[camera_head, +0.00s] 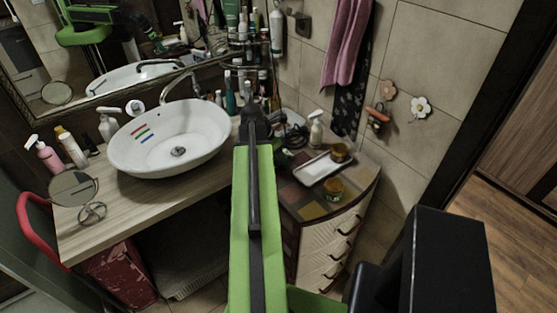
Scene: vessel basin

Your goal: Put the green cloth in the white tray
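The white tray (312,181) is a shallow rectangle on top of the drawer cabinet, right of the basin. An amber jar stands at its far right end; the rest of it looks bare. I cannot pick out a green cloth for certain. A small dark green patch (283,158) shows on the counter just left of the tray, partly hidden by my arm; I cannot tell what it is. My gripper (249,90) is at the far end of my green arm, in front of the bottles by the wall, left of and beyond the tray. Its fingers are too small to read.
A white basin (193,152) with a tap stands on the wooden counter (100,215). Bottles crowd the back wall. A white pump bottle (316,130) stands behind the tray and an amber jar (334,189) in front. A round mirror (73,188) stands at left.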

